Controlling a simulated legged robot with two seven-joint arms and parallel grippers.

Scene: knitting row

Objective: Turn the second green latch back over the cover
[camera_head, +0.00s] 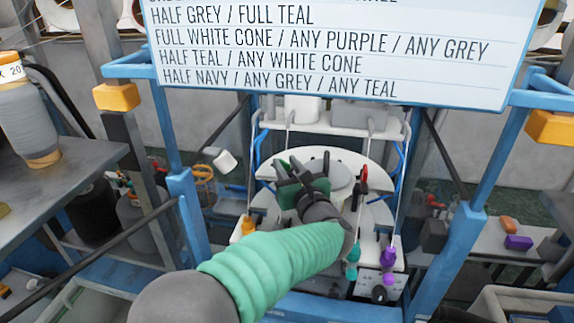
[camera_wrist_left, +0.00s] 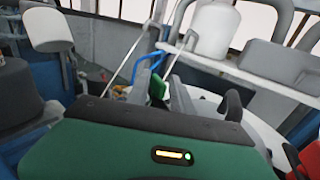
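My left gripper (camera_head: 289,168) reaches in on its green-sleeved arm over the round white plate of the machine. Its two grey fingers stand apart, also in the left wrist view (camera_wrist_left: 158,78). A small green piece (camera_wrist_left: 157,88), which looks like a latch, shows between or just beyond the fingers. I cannot tell whether they touch it. The white plate (camera_head: 345,160) is the likely cover and is partly hidden behind my gripper and wrist. Other green latches cannot be made out. My right gripper is not in view.
A red-and-black part (camera_head: 363,180) stands right of my gripper. Teal (camera_head: 352,252) and purple (camera_head: 388,256) parts sit at the machine's front right. Blue frame posts (camera_head: 189,215) flank the machine. A text board (camera_head: 330,50) hangs above. A grey yarn cone (camera_head: 25,120) stands at left.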

